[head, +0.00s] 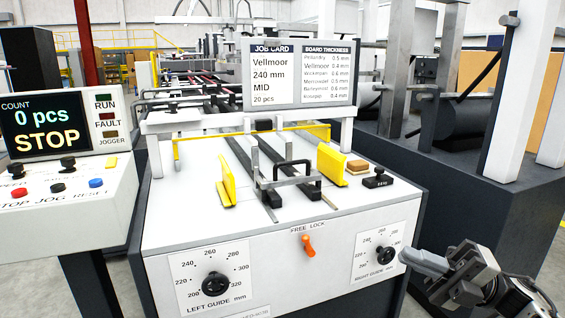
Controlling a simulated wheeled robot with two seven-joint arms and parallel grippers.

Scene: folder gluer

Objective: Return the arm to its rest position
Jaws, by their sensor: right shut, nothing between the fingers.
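My right arm comes in at the lower right, and its gripper (408,260) is shut and empty. Its fingertips are close to the right guide dial (386,255) on the machine's front panel; I cannot tell whether they touch it. The left guide dial (215,284) is on the same panel at the left. An orange lever (308,246) under the words FREE LOCK sits between the dials. My left gripper does not show.
A control box (62,170) at the left reads 0 pcs and STOP. Yellow guides (331,165) and dark rails stand on the feeder top (200,225). A job card (270,75) stands behind. A dark machine base (480,200) stands at the right.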

